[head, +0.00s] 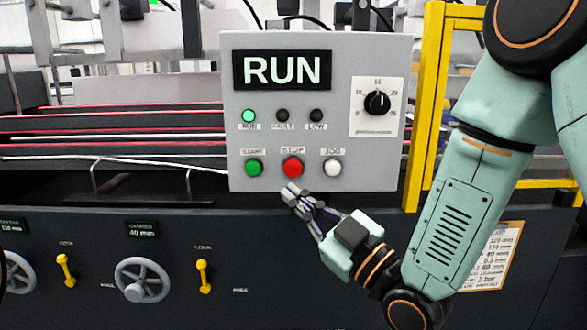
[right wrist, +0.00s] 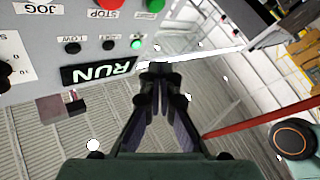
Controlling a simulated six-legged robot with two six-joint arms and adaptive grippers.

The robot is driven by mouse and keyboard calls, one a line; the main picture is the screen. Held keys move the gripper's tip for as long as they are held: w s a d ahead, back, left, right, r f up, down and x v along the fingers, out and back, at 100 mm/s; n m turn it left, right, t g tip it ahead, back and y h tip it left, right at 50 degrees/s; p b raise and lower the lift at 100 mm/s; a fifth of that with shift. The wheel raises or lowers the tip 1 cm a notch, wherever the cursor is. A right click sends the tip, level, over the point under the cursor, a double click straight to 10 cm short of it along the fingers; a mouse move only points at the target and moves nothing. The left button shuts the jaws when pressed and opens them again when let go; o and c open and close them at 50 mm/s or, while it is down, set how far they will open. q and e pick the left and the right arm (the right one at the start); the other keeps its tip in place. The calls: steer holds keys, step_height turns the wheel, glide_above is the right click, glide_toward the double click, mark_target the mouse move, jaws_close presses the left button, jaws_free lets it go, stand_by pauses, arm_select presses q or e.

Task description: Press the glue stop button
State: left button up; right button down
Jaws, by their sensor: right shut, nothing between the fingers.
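The red STOP button (head: 292,167) sits in the lower row of the grey control panel (head: 235,110), between the green START button (head: 254,168) and the white JOG button (head: 333,168). The panel display (head: 282,70) reads RUN and the green RUN lamp (head: 249,116) is lit. My right gripper (head: 289,194) is shut and empty, its tips just below the STOP button in the picture, at the panel's lower edge. In the right wrist view the panel is upside down, the red button (right wrist: 111,4) is cut by the top edge, and the shut fingers (right wrist: 155,76) appear beside the panel, apart from the button.
A rotary knob (head: 377,103) is on the panel's right side. A yellow frame (head: 428,110) stands right of the panel, close to my right arm. Below are a handwheel (head: 143,279) and yellow levers (head: 203,276). Dark belts (head: 110,140) run behind the panel.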

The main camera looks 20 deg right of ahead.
mark_target(298, 176)
steer(key=shift+w+d+f, duration=0.1)
steer(key=shift+w+d, duration=0.35)
steer(key=shift+w, duration=1)
steer(key=shift+w+d, duration=0.45)
steer(key=shift+w, duration=1.05)
steer(key=shift+w+d+f, duration=0.1)
steer(key=shift+w+d, duration=0.35)
steer(key=shift+w, duration=1)
steer(key=shift+r, duration=0.1)
steer(key=shift+w+d, duration=0.15)
steer(key=shift+w, duration=0.25)
steer(key=shift+w+d, duration=0.1)
steer(key=shift+w, duration=0.4)
steer(key=shift+s, duration=0.1)
steer(key=shift+s+a, duration=0.25)
steer(key=shift+s, duration=0.6)
